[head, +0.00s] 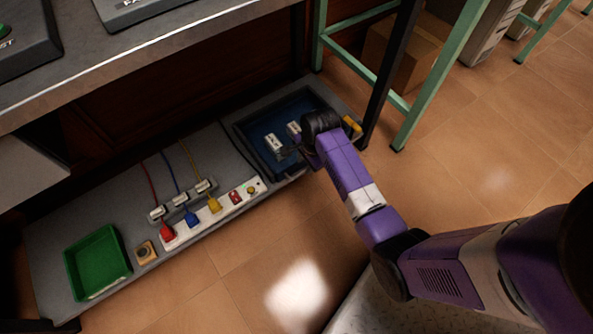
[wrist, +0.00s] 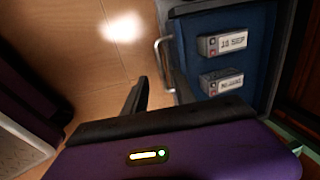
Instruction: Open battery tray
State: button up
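The battery tray is the blue-lined, grey-rimmed tray (head: 243,137) at the right end of the low grey panel in the head view. It also shows in the wrist view (wrist: 243,63), at right. Two white batteries lie in it, one (wrist: 222,43) above the other (wrist: 221,81) in the wrist view. A metal bar handle (wrist: 159,60) stands out from the tray's side. My gripper (wrist: 158,90) has its two dark fingers apart, with the handle showing near and between their tips. I cannot tell whether they touch it. In the head view my wrist hides part of the tray.
The panel also carries a green tray (head: 98,262), a white strip with coloured plugs (head: 212,215) and cables. A grey counter (head: 150,50) overhangs behind. A green-legged stool (head: 440,75) stands close to the right of my wrist. Tiled floor (head: 240,285) is open in front.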

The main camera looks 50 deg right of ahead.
aim_at(302, 173)
jog(key=f+b, duration=0.1)
jog(key=f, duration=0.1)
jog(key=w+f+b, duration=0.1)
jog(key=f+b, duration=0.1)
jog(key=f, duration=0.1)
jog(key=f+b, duration=0.1)
jog(key=f, duration=0.1)
jog(key=shift+w+d+f, duration=0.2)
jog(key=shift+d+f, duration=0.05)
jog(key=shift+f, duration=0.05)
grip_shut()
dwell(1.2)
